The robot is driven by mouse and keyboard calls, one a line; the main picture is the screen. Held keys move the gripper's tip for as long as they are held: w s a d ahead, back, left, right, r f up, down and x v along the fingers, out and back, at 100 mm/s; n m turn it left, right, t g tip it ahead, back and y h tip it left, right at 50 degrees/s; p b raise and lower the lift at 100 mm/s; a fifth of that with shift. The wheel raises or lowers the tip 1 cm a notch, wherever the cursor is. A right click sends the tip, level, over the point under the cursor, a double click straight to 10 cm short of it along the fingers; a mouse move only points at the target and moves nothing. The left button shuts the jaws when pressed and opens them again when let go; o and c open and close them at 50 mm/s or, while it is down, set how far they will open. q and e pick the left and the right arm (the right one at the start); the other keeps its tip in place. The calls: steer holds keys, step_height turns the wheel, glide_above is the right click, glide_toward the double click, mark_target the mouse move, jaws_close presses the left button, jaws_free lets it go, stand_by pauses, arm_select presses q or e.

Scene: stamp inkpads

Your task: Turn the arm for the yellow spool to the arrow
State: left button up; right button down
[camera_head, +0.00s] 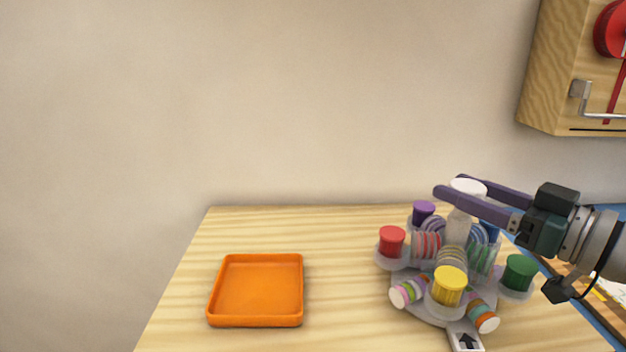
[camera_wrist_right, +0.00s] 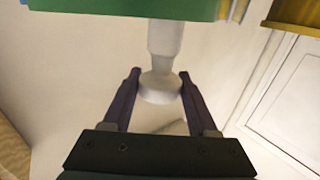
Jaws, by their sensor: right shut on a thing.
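A grey carousel with several cup-ended arms stands on the table, with a white post (camera_head: 457,229) at its centre. The yellow spool (camera_head: 449,288) sits in the cup of the front arm. A black arrow (camera_head: 467,341) on a white plate is at the carousel's front edge, below and slightly right of the yellow spool. My right gripper (camera_head: 450,184) comes in from the right and is shut on the white knob (camera_head: 468,187) atop the post. In the right wrist view the knob (camera_wrist_right: 160,88) is between the two purple fingers. My left gripper is not in view.
Other arms hold a red spool (camera_head: 391,240), a purple spool (camera_head: 424,213) and a green spool (camera_head: 518,272); striped rolls sit between them. An orange tray (camera_head: 211,298) stands at left on the table. The table between tray and carousel is clear. A wooden cabinet (camera_head: 546,75) hangs upper right.

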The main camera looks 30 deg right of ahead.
steer(key=shift+f+n+y+b, duration=0.15)
steer(key=shift+n+y+b, duration=0.6)
steer(key=shift+y, duration=0.45)
steer(key=n+g+y+b, duration=0.1)
steer(key=n+y+b, duration=0.1)
steer(key=shift+y, duration=0.3)
steer(key=shift+n+g+y+b, duration=0.35)
steer(key=shift+g+y+b, duration=0.15)
steer(key=shift+y+b, duration=0.15)
steer(key=shift+c, duration=1)
jaws_free()
